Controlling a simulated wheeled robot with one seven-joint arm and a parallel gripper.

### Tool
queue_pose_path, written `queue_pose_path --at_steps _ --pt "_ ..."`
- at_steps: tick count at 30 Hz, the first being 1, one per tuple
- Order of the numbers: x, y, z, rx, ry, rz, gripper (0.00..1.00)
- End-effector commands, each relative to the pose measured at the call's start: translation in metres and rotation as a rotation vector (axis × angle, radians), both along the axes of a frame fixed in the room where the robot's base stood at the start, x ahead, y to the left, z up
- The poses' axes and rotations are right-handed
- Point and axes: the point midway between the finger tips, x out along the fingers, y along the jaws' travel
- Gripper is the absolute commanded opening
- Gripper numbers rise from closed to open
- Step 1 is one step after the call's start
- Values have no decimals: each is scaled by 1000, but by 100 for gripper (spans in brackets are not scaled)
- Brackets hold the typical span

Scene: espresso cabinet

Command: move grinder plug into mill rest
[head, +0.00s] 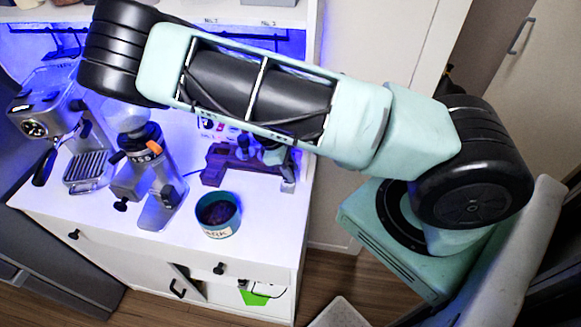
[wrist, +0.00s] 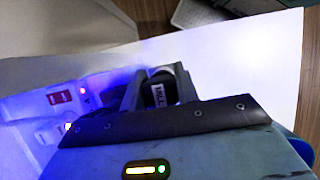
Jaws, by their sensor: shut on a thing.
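In the wrist view my gripper (wrist: 156,88) has a finger on each side of a dark, rounded piece with a white label reading "MILL" (wrist: 158,94). It is shut on this piece, which I take to be the grinder plug. The pale socket panel with a red switch (wrist: 60,97) is to the left of the fingers. In the head view my arm hides most of the gripper and the plug. A dark purple stand (head: 214,168) is on the counter below the arm; I cannot tell whether it is the mill rest, or whether the plug touches anything.
The grinder (head: 160,190) and the espresso machine (head: 52,95) stand on the left of the white counter (head: 265,215). A teal tub (head: 218,222) of dark contents is near the front edge. Shelves are above at the back. Counter around the tub is clear.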

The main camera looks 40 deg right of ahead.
Motion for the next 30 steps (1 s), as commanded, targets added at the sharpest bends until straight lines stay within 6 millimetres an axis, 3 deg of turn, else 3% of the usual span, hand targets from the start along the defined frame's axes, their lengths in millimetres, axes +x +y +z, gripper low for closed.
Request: queue_pose_path --at_steps 30 --pt "0 0 -25 0 0 0 1"
